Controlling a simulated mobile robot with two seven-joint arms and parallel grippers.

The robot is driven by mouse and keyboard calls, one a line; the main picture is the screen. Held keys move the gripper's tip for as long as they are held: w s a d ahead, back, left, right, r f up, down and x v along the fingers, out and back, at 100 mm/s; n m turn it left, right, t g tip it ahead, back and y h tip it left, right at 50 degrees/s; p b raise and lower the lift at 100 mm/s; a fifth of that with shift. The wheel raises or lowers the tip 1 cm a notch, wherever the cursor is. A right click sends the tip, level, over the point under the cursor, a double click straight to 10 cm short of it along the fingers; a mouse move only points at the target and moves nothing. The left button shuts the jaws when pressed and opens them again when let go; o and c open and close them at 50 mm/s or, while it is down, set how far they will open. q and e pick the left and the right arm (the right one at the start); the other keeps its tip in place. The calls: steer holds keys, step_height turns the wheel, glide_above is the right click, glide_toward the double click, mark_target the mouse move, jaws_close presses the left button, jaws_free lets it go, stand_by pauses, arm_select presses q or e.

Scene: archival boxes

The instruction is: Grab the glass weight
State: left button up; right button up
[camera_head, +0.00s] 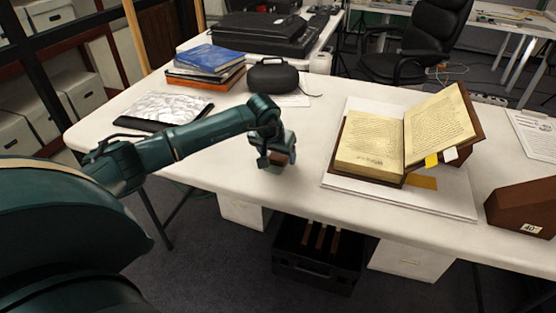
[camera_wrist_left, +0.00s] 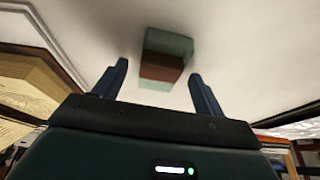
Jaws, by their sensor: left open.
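The glass weight (camera_wrist_left: 168,42) is a small pale-green block with a reddish-brown band around its middle. In the left wrist view it sits ahead of and between the fingertips of my left gripper (camera_wrist_left: 160,72). The two dark blue fingers are apart, with a gap visible on each side of the block. In the head view my left gripper (camera_head: 277,158) is over the white table, left of the open book, and mostly hides the weight; a brownish part shows at the fingers. I cannot tell the exact height gap. My right gripper is not in view.
An open book (camera_head: 374,146) rests on a white board to the right. A silver pouch (camera_head: 165,108), stacked books (camera_head: 207,62) and a black case (camera_head: 273,76) lie behind to the left. A brown box (camera_head: 524,207) stands far right. The table front is clear near the gripper.

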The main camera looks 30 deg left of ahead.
arm_select(q)
steer(key=shift+w+f, duration=0.15)
steer(key=shift+f, duration=0.15)
steer(key=shift+f, duration=0.2)
steer(key=shift+c, duration=0.2)
steer(key=c, duration=1.2)
